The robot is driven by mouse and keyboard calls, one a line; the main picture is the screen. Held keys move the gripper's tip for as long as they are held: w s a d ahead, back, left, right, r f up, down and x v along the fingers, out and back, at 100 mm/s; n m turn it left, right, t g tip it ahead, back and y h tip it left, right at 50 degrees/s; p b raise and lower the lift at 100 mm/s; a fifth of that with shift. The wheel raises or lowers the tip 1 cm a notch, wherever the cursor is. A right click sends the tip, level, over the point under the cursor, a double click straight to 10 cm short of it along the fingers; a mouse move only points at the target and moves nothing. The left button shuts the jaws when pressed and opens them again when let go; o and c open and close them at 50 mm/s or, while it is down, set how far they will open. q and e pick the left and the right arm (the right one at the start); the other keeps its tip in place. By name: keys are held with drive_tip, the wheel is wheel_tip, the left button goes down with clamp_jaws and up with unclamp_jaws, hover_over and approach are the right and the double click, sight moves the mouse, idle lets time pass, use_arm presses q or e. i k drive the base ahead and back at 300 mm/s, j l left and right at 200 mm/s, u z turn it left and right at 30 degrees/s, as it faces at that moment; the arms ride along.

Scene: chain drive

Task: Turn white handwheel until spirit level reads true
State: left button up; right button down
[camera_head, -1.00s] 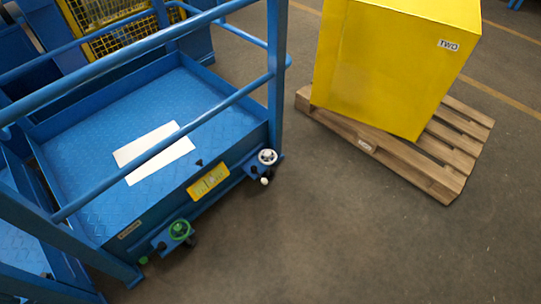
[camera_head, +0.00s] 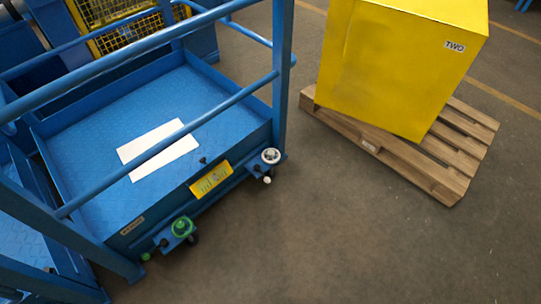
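The white handwheel (camera_head: 271,156) is on the near right corner of a blue platform, beside a post, with a small white knob (camera_head: 267,180) just below it. A yellow plate (camera_head: 211,179) on the platform's front edge carries small markings and looks like the level. Its reading is too small to make out. A green handwheel (camera_head: 182,227) is at the near left part of the same edge. Neither of my grippers shows in the head view, and nothing is seen touching the white handwheel.
Blue railings (camera_head: 165,144) cross over the platform (camera_head: 215,95), where a white sheet (camera_head: 158,149) lies. A yellow box (camera_head: 395,70) marked TWO stands on a wooden pallet (camera_head: 440,180) to the right. The floor (camera_head: 330,240) in front is clear.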

sight(270, 151)
drive_tip(key=i+l+u, duration=0.1)
drive_tip(key=u, duration=0.25)
drive_tip(key=i+l+u, duration=0.1)
drive_tip(key=l+u, duration=0.15)
drive_tip(key=u, duration=0.15)
drive_tip(key=l+u, duration=0.35)
drive_tip(key=i+j, duration=0.05)
drive_tip(key=j, duration=0.05)
